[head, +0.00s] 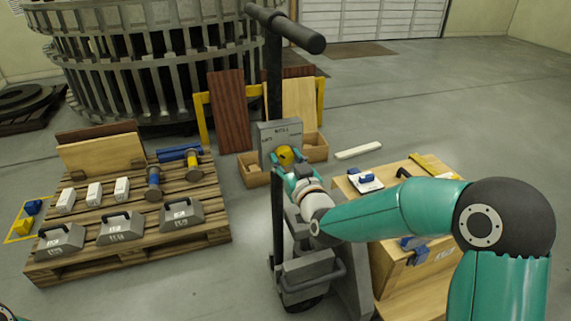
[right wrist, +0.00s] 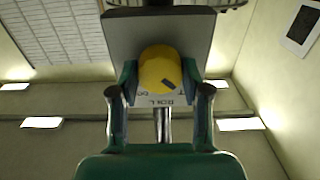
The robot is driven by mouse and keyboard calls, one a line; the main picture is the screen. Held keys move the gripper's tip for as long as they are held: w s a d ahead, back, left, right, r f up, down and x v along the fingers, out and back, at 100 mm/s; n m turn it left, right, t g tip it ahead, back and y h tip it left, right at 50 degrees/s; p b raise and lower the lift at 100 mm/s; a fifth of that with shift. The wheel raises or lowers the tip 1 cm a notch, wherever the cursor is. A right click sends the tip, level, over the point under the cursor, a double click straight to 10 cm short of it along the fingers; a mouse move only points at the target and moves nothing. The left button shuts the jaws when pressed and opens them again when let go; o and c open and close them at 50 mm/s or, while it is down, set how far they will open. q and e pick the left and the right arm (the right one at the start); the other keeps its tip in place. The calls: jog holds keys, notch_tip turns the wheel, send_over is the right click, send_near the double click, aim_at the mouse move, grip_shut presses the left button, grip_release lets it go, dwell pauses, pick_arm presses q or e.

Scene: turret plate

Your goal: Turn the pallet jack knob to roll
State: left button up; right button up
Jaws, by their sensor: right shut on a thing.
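A yellow knob (head: 286,156) sits on the front of a grey upright panel (head: 280,134) on the pallet jack. Small lettering on the panel seems to include "ROLL". My right gripper (head: 289,171) is shut on the knob. In the right wrist view its two fingers stand on either side of the knob (right wrist: 158,70). There a dark mark on the knob's face points to the lower right, near lettering (right wrist: 157,102) that is partly hidden. The jack's dark post and T-handle (head: 285,30) rise above. My left gripper is not in view.
A pallet (head: 130,259) with grey weights, white blocks and boards lies to the left. A wooden crate (head: 415,268) with a white and blue item on top stands right of the jack, under my right arm. Boards lean behind the panel. Open floor lies at the back right.

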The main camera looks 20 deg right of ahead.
jog(key=m+b, duration=0.2)
jog(key=b, duration=0.1)
jog(key=m+b, duration=0.2)
jog(key=b, duration=0.1)
jog(key=m+b, duration=0.3)
jog(key=b, duration=0.1)
jog(key=shift+d+f, duration=0.1)
jog(key=shift+f, duration=0.15)
jog(key=shift+r+m+b, duration=0.15)
jog(key=shift+m+b, duration=0.8)
jog(key=shift+m, duration=0.05)
jog(key=shift+d, duration=0.1)
jog(key=o, duration=1.1)
jog(key=shift+o, duration=0.2)
jog(key=shift+s, duration=0.1)
